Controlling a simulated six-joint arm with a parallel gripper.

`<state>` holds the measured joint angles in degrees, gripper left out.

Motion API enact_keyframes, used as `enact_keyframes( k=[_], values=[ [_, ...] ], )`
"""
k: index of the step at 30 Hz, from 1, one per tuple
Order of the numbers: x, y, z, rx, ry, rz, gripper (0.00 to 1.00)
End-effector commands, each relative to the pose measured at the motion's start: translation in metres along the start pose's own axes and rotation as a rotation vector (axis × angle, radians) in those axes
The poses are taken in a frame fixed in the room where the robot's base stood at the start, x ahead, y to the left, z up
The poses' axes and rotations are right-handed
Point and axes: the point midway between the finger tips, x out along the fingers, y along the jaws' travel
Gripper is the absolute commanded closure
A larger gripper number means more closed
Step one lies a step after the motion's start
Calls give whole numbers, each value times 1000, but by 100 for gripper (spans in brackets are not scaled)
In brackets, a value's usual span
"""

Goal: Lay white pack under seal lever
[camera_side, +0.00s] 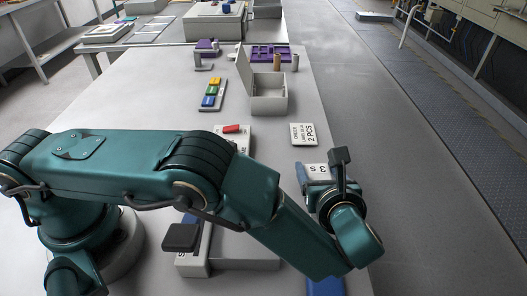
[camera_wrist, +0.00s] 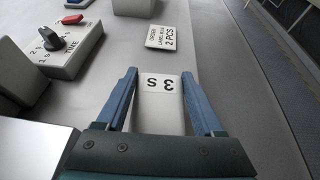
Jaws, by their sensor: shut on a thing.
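My gripper (camera_wrist: 158,88) has its two blue fingers closed about a pale white piece (camera_wrist: 160,119), which looks like the white pack. In the side view the "3 S" face (camera_side: 316,171) lies by the fingers at the table's right side. The sealer, with a dial marked "TIME" (camera_wrist: 70,50), stands left of the gripper in the wrist view. My arm hides most of it in the side view; a black pad (camera_side: 181,237), perhaps the seal lever's grip, shows below the arm.
An order card "2 PCS" (camera_side: 303,134) lies beyond the gripper. An open grey box (camera_side: 268,100), a strip of coloured blocks (camera_side: 212,95) and a purple rack (camera_side: 270,53) stand farther back. A blue item (camera_side: 325,286) is at the bottom edge. The table's right edge is close.

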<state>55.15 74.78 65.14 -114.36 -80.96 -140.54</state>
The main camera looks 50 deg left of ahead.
Motion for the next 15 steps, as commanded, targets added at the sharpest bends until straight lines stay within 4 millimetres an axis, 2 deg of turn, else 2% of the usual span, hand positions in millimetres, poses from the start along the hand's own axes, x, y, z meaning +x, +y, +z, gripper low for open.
enact_keyframes(
  k=[3, 6, 15],
  values=[
    [6, 0, -15, 2, 0, 0, 98],
    [9, 0, -21, 1, 0, 0, 98],
    [10, 0, -22, -1, 0, -1, 98]
  ],
)
